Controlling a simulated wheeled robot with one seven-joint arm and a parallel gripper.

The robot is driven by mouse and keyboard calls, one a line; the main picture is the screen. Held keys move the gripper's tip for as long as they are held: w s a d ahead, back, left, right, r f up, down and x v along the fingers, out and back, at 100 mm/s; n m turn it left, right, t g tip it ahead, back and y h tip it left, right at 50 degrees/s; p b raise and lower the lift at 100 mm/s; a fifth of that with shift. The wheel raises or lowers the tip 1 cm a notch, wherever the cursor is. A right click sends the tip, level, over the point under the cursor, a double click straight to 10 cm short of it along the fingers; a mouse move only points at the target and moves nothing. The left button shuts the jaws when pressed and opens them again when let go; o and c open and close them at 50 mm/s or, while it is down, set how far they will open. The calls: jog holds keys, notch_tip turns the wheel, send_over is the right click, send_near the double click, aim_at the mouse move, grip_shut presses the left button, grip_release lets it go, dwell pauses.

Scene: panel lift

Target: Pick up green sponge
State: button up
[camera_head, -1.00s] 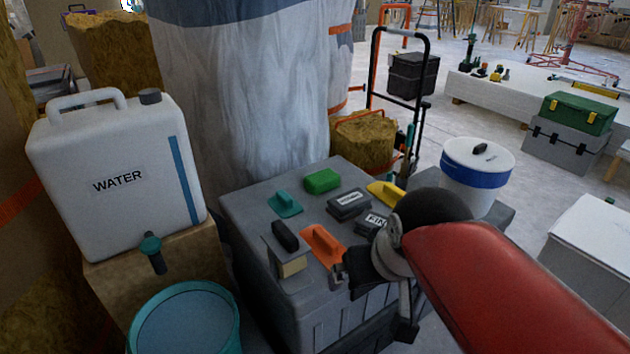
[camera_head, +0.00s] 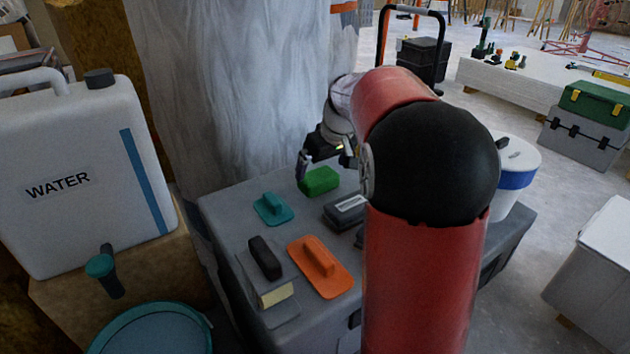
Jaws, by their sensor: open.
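The green sponge (camera_head: 318,182) is a small bright green block. It lies on the grey box top (camera_head: 228,222) near its back edge, behind a dark labelled block. My gripper (camera_head: 322,165) is at the sponge, pointing down at it from above and behind. Its jaws are open, with one dark finger at the sponge's left end. The other finger is partly hidden by my wrist and arm, and I cannot tell whether either finger touches the sponge.
A teal float (camera_head: 272,209), an orange float (camera_head: 320,266), a dark-handled float (camera_head: 266,258) and a dark labelled block (camera_head: 345,212) share the box top. A white water container (camera_head: 80,180) stands left, a white bucket (camera_head: 518,172) right. A wrapped column (camera_head: 225,95) rises behind.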

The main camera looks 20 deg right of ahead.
aim_at(319, 175)
jog(key=x, duration=0.5)
jog(key=shift+w+f, duration=0.1)
jog(key=shift+c, duration=0.4)
jog(key=c, duration=0.7)
